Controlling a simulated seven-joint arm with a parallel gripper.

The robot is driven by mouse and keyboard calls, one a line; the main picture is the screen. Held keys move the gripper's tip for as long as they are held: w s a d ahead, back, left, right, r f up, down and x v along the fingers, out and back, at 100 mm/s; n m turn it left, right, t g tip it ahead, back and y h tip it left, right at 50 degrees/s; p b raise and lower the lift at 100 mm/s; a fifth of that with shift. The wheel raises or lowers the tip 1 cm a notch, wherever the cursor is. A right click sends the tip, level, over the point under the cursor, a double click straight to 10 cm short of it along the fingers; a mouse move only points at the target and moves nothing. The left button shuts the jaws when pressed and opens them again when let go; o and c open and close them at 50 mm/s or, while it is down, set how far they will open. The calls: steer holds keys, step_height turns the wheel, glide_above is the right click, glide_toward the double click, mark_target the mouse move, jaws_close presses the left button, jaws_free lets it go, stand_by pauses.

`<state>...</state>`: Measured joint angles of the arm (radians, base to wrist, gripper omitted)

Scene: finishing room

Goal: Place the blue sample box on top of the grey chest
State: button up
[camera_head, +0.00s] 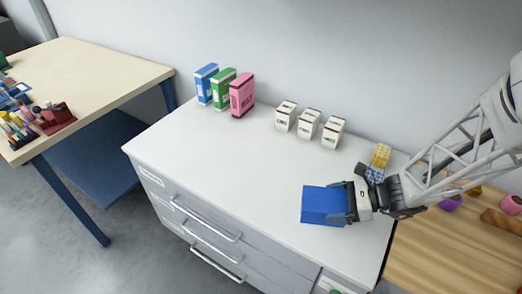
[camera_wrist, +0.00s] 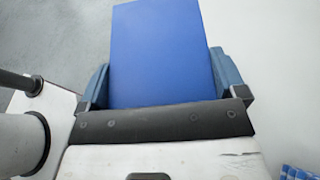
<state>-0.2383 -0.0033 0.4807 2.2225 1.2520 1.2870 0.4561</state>
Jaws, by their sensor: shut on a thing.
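The blue sample box (camera_head: 324,205) is a plain blue block, seen against the right part of the grey chest's white top (camera_head: 240,155). My gripper (camera_head: 348,203) is shut on the box from its right side. In the wrist view the blue box (camera_wrist: 160,50) sits between the two blue-grey fingers of my gripper (camera_wrist: 165,82), one on each side. I cannot tell whether the box touches the chest top or hangs above it. The chest has drawers with bar handles (camera_head: 207,220) on its front.
Blue, green and pink boxes (camera_head: 242,95) stand at the chest's back left. Three white boxes (camera_head: 308,124) stand at the back middle. A yellow-and-blue checked item (camera_head: 379,158) is behind my wrist. A cluttered wooden table (camera_head: 90,75) is left. The chest top's middle and left front are clear.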

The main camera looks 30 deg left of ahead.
steer(key=w+a+r+m+t+y, duration=0.1)
steer(key=w+a+r+m+t, duration=0.15)
steer(key=w+m+t, duration=0.35)
steer(key=shift+n+g, duration=0.3)
steer(key=shift+n, duration=0.4)
steer(key=shift+w+f, duration=0.2)
steer(key=shift+f, duration=0.65)
steer(key=shift+w+f, duration=0.15)
steer(key=shift+f, duration=0.75)
steer(key=shift+w+f, duration=0.2)
steer(key=shift+f, duration=0.65)
steer(key=shift+w+a, duration=0.1)
glide_above(321, 171)
steer(key=shift+a+f, duration=0.1)
steer(key=shift+f, duration=0.65)
steer(key=shift+f, duration=0.1)
steer(key=shift+f, duration=1.65)
steer(key=shift+f, duration=0.1)
